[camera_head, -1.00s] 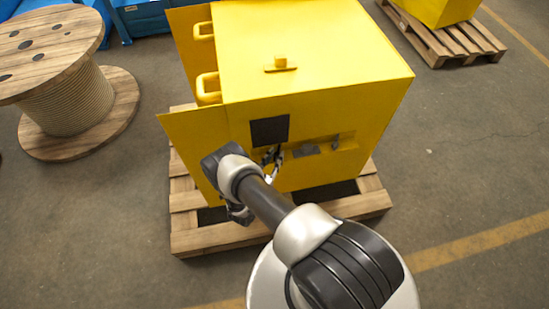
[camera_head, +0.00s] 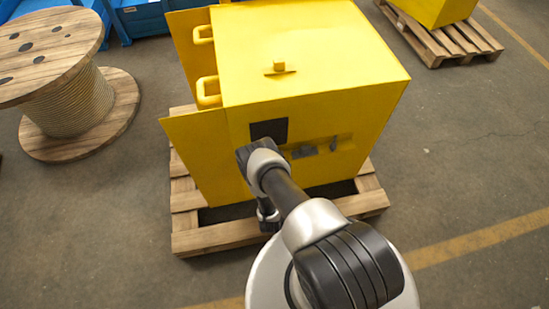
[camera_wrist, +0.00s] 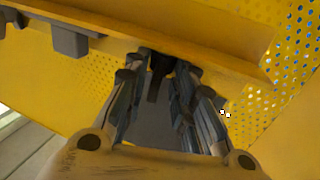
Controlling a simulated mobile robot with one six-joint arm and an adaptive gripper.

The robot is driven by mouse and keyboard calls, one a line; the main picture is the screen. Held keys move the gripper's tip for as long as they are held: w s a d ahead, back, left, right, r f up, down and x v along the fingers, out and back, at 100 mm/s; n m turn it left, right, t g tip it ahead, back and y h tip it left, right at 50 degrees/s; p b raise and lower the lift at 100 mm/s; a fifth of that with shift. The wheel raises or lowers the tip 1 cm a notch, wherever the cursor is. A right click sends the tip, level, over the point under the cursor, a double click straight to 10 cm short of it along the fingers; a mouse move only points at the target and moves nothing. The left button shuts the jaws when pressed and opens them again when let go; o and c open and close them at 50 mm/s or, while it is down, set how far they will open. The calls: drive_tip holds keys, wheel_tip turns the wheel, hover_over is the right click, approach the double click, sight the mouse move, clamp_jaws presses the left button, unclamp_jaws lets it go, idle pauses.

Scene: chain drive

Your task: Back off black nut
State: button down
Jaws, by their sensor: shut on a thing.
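My gripper (camera_wrist: 160,85) is in the wrist view, reaching under a yellow ledge of the machine. Its two fingers are shut on a dark part (camera_wrist: 158,78) between their tips. Shadow and the fingers hide most of this part, so I cannot make out a nut's shape. In the head view my arm covers the gripper and whatever it holds at the front of the yellow machine (camera_head: 310,70).
The machine stands on a wooden pallet (camera_head: 205,240). A yellow ledge (camera_wrist: 160,42) and perforated yellow panels (camera_wrist: 290,60) crowd the gripper. A grey block (camera_wrist: 70,42) hangs at upper left.

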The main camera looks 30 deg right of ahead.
drive_tip(key=n+t+y, duration=0.1)
drive_tip(key=y, duration=0.1)
drive_tip(key=d+n+t+y, duration=0.1)
drive_tip(key=n+y, duration=0.2)
drive_tip(key=y, duration=0.2)
drive_tip(key=shift+s+d+n+t, duration=0.2)
drive_tip(key=shift+d+n+t, duration=0.15)
drive_tip(key=shift+n+t, duration=0.05)
drive_tip(key=n+y, duration=0.1)
drive_tip(key=y, duration=0.1)
drive_tip(key=n+y+b, duration=0.1)
drive_tip(key=y, duration=0.1)
drive_tip(key=n+y+b, duration=0.1)
drive_tip(key=y, duration=0.1)
drive_tip(key=shift+w+d+f+n, duration=0.1)
drive_tip(key=shift+d+f+n, duration=0.05)
drive_tip(key=shift+d+n, duration=0.15)
drive_tip(key=n+g+y, duration=0.1)
drive_tip(key=n+y, duration=0.1)
drive_tip(key=y, duration=0.1)
drive_tip(key=shift+d+n+y+b, duration=0.15)
drive_tip(key=shift+n+y+b, duration=0.15)
drive_tip(key=shift+w+d+n+g+y, duration=0.15)
drive_tip(key=shift+n+g+y, duration=0.85)
drive_tip(key=shift+y, duration=0.6)
drive_tip(key=shift+n+y, duration=0.3)
drive_tip(key=c, duration=1.6)
unclamp_jaws()
drive_tip(key=shift+r, duration=0.25)
